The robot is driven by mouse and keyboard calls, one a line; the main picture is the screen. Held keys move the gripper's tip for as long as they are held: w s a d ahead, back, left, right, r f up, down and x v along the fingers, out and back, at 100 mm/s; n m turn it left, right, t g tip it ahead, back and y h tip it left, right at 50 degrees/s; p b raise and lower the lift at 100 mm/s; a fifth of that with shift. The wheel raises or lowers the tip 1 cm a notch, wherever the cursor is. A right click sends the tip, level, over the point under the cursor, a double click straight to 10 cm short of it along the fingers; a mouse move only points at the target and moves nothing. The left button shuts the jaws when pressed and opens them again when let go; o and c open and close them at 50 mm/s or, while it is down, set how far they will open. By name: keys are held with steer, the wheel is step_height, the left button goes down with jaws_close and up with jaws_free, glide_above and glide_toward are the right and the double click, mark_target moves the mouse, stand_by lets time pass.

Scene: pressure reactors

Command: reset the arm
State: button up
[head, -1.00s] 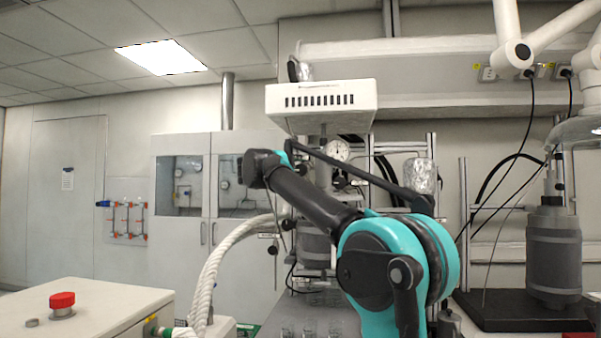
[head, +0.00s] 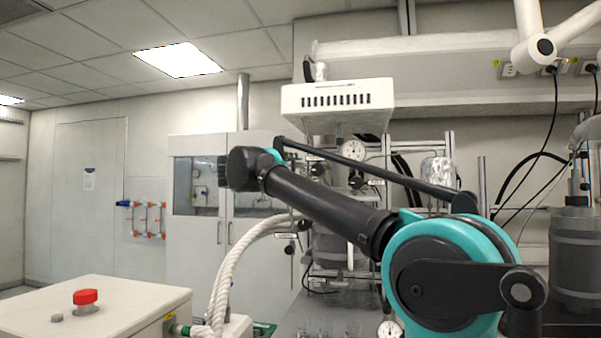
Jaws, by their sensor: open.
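My arm reaches across the middle of the head view. Its large turquoise and black joint is at the lower right, and a thick black link runs from it up and left to a smaller black joint with a turquoise ring. A thin black bar slants from near that joint back down to the right. No gripper fingers can be made out. The arm stands in front of the reactor rig (head: 352,150), hiding part of it.
A white vented box (head: 336,102) hangs above the rig. A white cabinet (head: 262,262) stands behind. A bench with a red button (head: 85,297) is at lower left, beside a white braided hose (head: 228,270). A grey reactor vessel (head: 578,255) stands at right. Small glass beakers (head: 325,328) are at bottom centre.

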stand_by(0.4)
steer(key=w+a+f+n+t+y, duration=0.4)
steer(key=w+f+n+t+y, duration=0.3)
steer(key=n+y, duration=0.35)
steer(key=s+f+n+g+y, duration=0.35)
steer(key=f+n, duration=0.25)
steer(key=f, duration=0.7)
steer(key=s+f+n+g+y, duration=0.3)
steer(key=s+f+n, duration=0.25)
steer(key=f, duration=0.85)
steer(key=s+d+f+n+g, duration=0.1)
steer(key=s+d+f+g, duration=0.15)
steer(key=f, duration=0.35)
steer(key=s+d+f+n+g+h, duration=0.1)
steer(key=s+d+f, duration=0.1)
steer(key=s+f, duration=0.3)
steer(key=s+d+f+n+g, duration=0.1)
steer(key=s+d+f, duration=0.15)
steer(key=f, duration=0.55)
steer(key=s+d+f+g+h, duration=0.2)
steer(key=s+d+f+g, duration=0.1)
steer(key=s+f, duration=0.5)
steer(key=s+d+f+g+h, duration=0.2)
steer(key=s+d+f, duration=0.4)
steer(key=s, duration=0.5)
steer(key=shift+d+f+g, duration=0.25)
steer(key=shift+f+g, duration=0.25)
steer(key=shift+f, duration=0.45)
steer(key=shift+w, duration=0.1)
